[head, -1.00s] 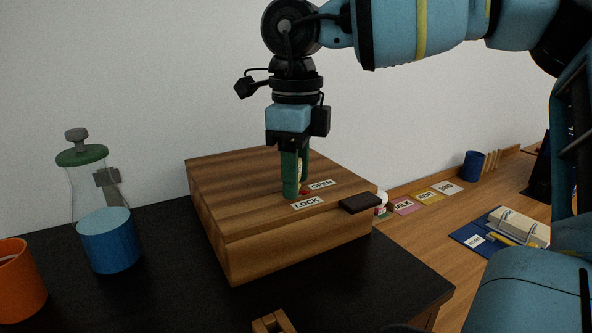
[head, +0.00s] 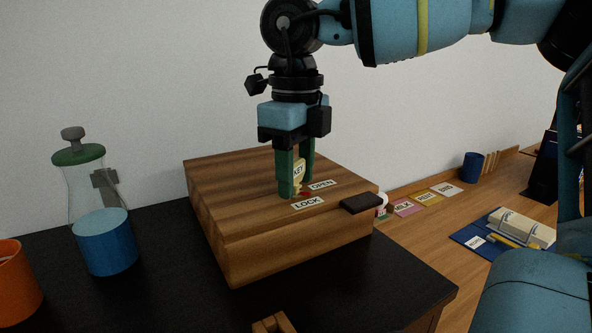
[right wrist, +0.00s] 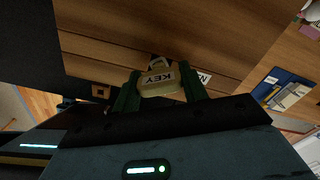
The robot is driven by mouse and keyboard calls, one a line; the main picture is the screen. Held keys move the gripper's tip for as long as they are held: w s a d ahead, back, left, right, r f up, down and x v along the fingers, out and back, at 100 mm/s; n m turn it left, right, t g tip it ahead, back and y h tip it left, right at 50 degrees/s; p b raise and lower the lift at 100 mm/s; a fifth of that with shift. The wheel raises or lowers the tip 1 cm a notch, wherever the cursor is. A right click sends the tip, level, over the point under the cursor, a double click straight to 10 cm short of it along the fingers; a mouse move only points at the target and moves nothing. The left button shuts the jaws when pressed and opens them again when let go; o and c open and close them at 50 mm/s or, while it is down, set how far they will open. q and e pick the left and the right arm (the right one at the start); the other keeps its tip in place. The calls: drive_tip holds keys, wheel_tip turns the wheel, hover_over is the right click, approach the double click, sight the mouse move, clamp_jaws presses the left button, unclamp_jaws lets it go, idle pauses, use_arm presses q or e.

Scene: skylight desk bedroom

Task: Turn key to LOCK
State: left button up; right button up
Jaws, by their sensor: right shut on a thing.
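The yellowish key (head: 299,171), marked KEY, stands upright in the top of the wooden box (head: 240,225). It also shows in the right wrist view (right wrist: 160,80). My right gripper (head: 294,182) points down from above with its green fingers shut on the key, one on each side. The LOCK label (head: 308,203) lies on the box top in front of the key. The OPEN label (head: 322,184) lies just right of it. A bit of red shows at the key's foot, and the fingers hide part of the key. My left gripper is not seen.
A dark block (head: 362,203) sits at the box's right front edge. A glass bottle with a blue lower part (head: 106,240) and an orange cup (head: 18,285) stand left on the black desktop (head: 180,290). A small wooden piece (head: 272,323) lies in front.

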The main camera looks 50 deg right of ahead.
use_arm(q)
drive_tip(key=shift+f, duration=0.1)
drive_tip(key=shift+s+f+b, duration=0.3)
drive_tip(key=shift+b, duration=0.05)
use_arm(e)
drive_tip(key=shift+m, duration=2.1)
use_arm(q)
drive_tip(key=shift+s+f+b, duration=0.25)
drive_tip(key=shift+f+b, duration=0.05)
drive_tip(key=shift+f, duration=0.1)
use_arm(e)
drive_tip(key=shift+m, duration=0.9)
drive_tip(key=shift+a+m, duration=0.1)
drive_tip(key=shift+m, duration=0.8)
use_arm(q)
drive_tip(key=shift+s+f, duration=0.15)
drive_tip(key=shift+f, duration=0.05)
use_arm(e)
drive_tip(key=o, duration=1)
drive_tip(key=shift+o, duration=0.2)
